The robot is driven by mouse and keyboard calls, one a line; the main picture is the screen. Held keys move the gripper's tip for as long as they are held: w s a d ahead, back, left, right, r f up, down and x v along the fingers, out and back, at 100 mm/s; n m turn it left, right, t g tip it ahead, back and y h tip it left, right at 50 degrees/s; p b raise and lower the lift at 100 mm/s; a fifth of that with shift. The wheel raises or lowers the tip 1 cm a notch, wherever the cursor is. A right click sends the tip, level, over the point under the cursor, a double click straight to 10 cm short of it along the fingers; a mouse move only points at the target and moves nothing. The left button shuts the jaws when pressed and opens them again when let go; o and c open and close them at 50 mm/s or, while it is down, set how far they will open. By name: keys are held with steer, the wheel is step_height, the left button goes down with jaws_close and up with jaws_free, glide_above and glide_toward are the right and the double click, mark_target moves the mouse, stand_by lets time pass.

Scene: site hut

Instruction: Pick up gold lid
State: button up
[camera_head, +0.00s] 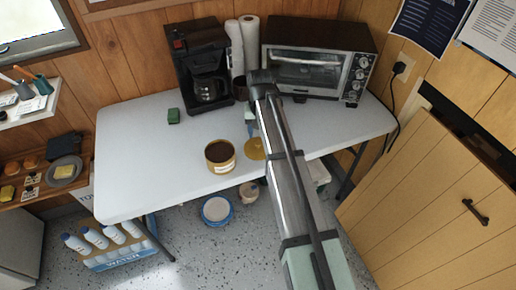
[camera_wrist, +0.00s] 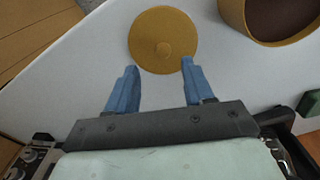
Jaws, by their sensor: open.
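The gold lid (camera_head: 254,149) lies flat on the white table, partly hidden behind my arm in the head view. In the wrist view the whole round lid (camera_wrist: 163,40) shows, with a small knob at its middle. My gripper (camera_wrist: 155,78) has two blue fingers set wide apart, with nothing between them. The fingertips appear at the lid's near edge, one on each side; I cannot tell the height above the table. In the head view a blue finger (camera_head: 250,130) shows just behind the lid. A gold canister (camera_head: 220,157), open and dark inside, stands left of the lid.
The white table (camera_head: 140,160) is clear at its left. A coffee maker (camera_head: 203,70), paper towel rolls (camera_head: 243,45) and a toaster oven (camera_head: 315,60) stand along the back. A green block (camera_head: 174,116) lies left of centre. The canister (camera_wrist: 268,20) is close to the lid.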

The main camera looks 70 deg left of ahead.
mark_target(258, 143)
steer(key=shift+s+f, duration=0.15)
steer(key=shift+f, duration=1.2)
steer(key=shift+s+f, duration=0.15)
steer(key=shift+f, duration=1.15)
steer(key=shift+c, duration=0.4)
jaws_close()
